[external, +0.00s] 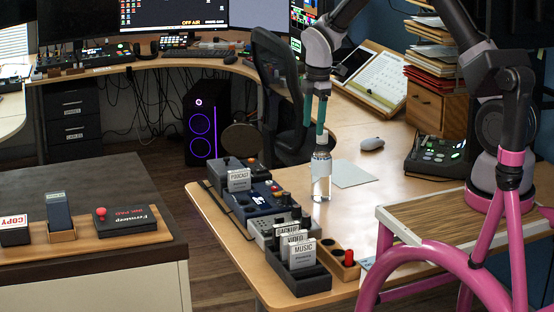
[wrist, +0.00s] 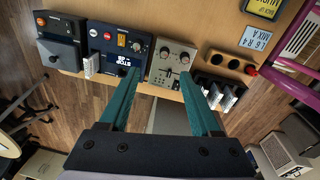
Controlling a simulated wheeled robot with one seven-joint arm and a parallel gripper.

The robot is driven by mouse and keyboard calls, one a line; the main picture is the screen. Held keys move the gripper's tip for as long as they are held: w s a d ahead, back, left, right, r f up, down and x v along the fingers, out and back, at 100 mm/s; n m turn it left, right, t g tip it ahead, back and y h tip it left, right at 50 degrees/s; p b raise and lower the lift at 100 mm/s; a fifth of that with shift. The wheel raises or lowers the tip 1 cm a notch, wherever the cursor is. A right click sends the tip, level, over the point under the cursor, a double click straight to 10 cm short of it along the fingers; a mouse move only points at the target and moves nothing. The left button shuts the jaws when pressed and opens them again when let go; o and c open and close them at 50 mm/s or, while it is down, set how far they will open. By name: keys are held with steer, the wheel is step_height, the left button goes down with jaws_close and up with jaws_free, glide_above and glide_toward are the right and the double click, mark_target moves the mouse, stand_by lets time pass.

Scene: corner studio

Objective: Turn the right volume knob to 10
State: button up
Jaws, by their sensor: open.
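The silver panel with small knobs (wrist: 171,64) lies on the desk in the upper middle of the wrist view. Its dark knobs stand side by side, the right one (wrist: 184,59) near the panel's right side; I cannot read their settings. The panel also shows in the external view (external: 262,233), partly hidden by cards. My gripper (wrist: 160,78) has its two teal fingers spread apart, with the panel between and beyond the tips. Nothing is seen held. In the external view my gripper (external: 315,143) hangs above the desk, to the right of and above the panel.
A dark blue console (wrist: 119,50) adjoins the panel's left. In the external view, a clear bottle (external: 321,182) appears below my fingers. Open desk (external: 335,220) lies right of the devices.

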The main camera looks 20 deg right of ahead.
mark_target(297, 205)
steer(key=a+f+n, duration=0.1)
steer(key=f, duration=0.7)
steer(key=a+f+n, duration=0.2)
steer(key=f, duration=0.5)
steer(key=a+f+n+g, duration=0.1)
steer(key=f+n, duration=0.1)
steer(key=f, duration=0.6)
steer(key=shift+s+a+f+h, duration=0.15)
steer(key=shift+a+f+h, duration=0.2)
steer(key=shift+a+h, duration=0.05)
jaws_close()
